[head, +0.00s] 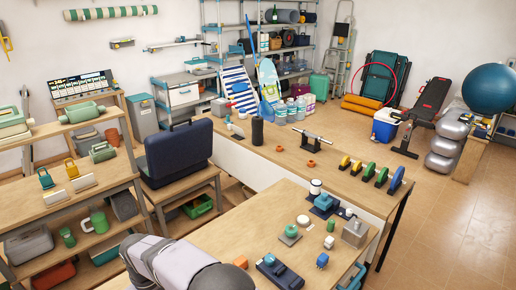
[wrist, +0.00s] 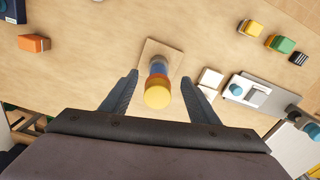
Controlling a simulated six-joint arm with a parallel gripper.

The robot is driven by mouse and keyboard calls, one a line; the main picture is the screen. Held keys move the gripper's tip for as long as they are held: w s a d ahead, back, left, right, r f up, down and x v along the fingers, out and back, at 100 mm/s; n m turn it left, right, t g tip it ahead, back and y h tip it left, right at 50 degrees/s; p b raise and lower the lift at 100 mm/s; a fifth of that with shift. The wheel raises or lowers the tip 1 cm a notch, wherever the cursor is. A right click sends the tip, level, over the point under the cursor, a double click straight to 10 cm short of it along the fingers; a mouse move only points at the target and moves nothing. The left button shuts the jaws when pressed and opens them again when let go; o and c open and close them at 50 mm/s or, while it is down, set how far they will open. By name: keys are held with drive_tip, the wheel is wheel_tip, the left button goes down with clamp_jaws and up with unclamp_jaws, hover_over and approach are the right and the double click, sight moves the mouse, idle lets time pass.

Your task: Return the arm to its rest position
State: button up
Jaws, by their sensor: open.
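My gripper (wrist: 160,77) is open in the wrist view, its two dark fingers spread apart. Between and just beyond the fingers stands a small stack of round pieces (wrist: 157,92), yellow on top with red and blue below, on a square wooden base (wrist: 150,50). The fingers show a gap on either side of the stack, and nothing is held. In the head view my grey arm reaches in at the bottom edge over the near table; the gripper's fingers and the stack are hidden there.
The near table (head: 215,238) carries an orange block (head: 240,262), a dark blue device (head: 280,273), a blue cube (head: 322,260) and a grey box (head: 355,233). A wooden shelf unit (head: 60,205) stands left. In the wrist view, small coloured blocks (wrist: 281,44) and a grey plate (wrist: 262,95) lie right.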

drive_tip(key=s+d+f+m+g+h, duration=0.1)
drive_tip(key=s+d+f, duration=0.15)
drive_tip(key=d, duration=0.35)
drive_tip(key=s+d+f+h, duration=0.1)
drive_tip(key=s+d+f, duration=0.1)
drive_tip(key=s+d, duration=0.3)
drive_tip(key=s+d+r+m+g, duration=0.1)
drive_tip(key=s+d+r+m, duration=0.15)
drive_tip(key=d, duration=0.75)
drive_tip(key=s+d+r+m+g, duration=0.15)
drive_tip(key=s+d, duration=0.25)
drive_tip(key=d, duration=0.6)
drive_tip(key=w+d+r+m+t+y, duration=0.1)
drive_tip(key=w+d+r+m+t, duration=0.1)
drive_tip(key=d+r+m, duration=0.4)
drive_tip(key=d+r+t, duration=0.1)
drive_tip(key=d, duration=0.4)
drive_tip(key=shift+w+y, duration=0.15)
drive_tip(key=shift+y, duration=0.25)
